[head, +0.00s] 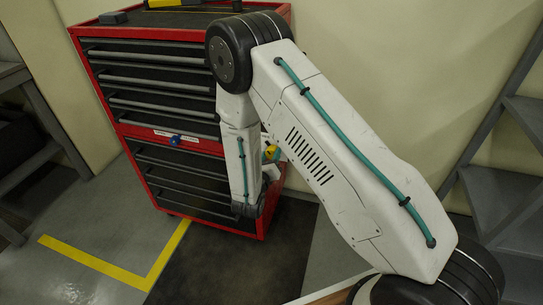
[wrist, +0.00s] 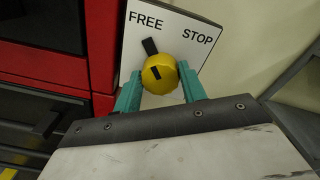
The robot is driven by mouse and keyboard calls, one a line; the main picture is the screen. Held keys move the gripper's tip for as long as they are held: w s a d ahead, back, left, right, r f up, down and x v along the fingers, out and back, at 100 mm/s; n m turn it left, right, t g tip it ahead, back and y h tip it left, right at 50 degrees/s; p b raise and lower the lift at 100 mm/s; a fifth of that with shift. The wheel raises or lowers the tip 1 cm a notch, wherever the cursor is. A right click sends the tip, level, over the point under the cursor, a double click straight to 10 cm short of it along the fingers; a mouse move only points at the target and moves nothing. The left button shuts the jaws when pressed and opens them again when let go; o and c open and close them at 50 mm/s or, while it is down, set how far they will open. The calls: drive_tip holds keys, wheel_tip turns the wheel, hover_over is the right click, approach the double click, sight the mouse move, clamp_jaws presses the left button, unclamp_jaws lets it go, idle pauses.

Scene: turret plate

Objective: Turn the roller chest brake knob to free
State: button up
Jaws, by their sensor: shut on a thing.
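The yellow brake knob (wrist: 159,72) sits on a white plate (wrist: 172,30) marked FREE at left and STOP at right. A black pointer (wrist: 150,46) sticks out of the knob towards the word FREE. My gripper (wrist: 160,80) has its two teal fingers on either side of the knob and is shut on it. In the head view the knob (head: 271,153) shows as a small yellow spot at the right side of the red roller chest (head: 127,128); my arm hides most of the gripper and plate there.
Grey shelving (head: 505,165) stands at the right, more at the left. A yellow floor line (head: 95,262) marks the floor in front.

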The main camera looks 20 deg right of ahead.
drive_tip(key=shift+n, duration=0.6)
drive_tip(key=shift+s+d+f, duration=0.1)
drive_tip(key=shift+d, duration=0.05)
drive_tip(key=o, duration=1)
drive_tip(key=shift+a, duration=0.2)
drive_tip(key=v, duration=0.7)
drive_tip(key=shift+s, duration=0.25)
